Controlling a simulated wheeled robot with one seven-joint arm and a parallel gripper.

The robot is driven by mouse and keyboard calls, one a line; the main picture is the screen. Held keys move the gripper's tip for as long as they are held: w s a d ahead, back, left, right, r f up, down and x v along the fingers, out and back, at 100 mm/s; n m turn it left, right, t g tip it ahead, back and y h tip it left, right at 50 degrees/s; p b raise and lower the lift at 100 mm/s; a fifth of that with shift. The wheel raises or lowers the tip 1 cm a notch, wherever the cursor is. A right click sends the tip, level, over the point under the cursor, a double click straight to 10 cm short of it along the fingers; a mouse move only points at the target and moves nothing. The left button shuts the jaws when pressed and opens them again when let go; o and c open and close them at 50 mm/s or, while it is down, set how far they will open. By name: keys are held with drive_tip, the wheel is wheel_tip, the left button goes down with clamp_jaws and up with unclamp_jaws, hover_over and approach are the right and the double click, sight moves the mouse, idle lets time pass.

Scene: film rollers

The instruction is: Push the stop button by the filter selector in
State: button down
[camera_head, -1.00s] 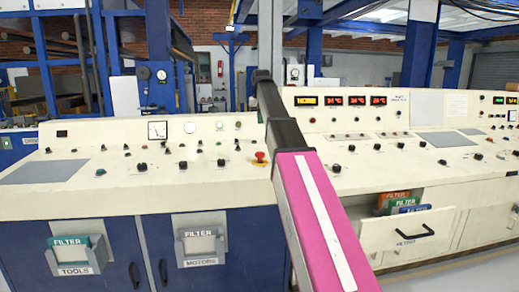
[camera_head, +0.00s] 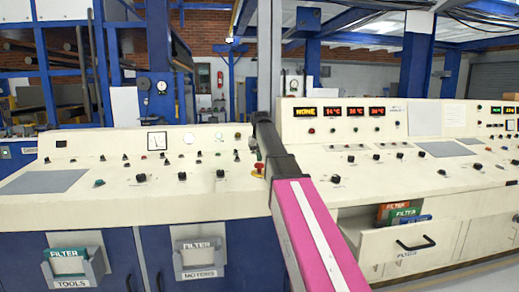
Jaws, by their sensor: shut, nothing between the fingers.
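A red mushroom stop button (camera_head: 258,166) on a yellow base sits on the sloping cream console, near its middle, partly covered by my arm. My gripper (camera_head: 261,118) is at the far dark end of my pink arm, in front of the console at the height of its back edge. It looks slim and shut, with nothing seen in it; its fingers are too small to make out. Its end shows above the button in the picture; I see no clear contact. No label on the console clearly marks the filter selector. An orange display (camera_head: 305,112) appears to read NONE.
The cream console (camera_head: 130,200) spans the view, with several small knobs on top. An open drawer (camera_head: 400,240) at right holds coloured filter boxes (camera_head: 404,213). A grey post (camera_head: 265,60) stands mid-view.

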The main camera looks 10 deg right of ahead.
sight(259, 164)
drive_tip(key=shift+f, duration=0.75)
drive_tip(key=shift+w+f, duration=0.1)
drive_tip(key=shift+f, duration=1.15)
drive_tip(key=shift+s, duration=0.2)
wheel_tip(259, 164, up, 15)
drive_tip(key=s, duration=0.1)
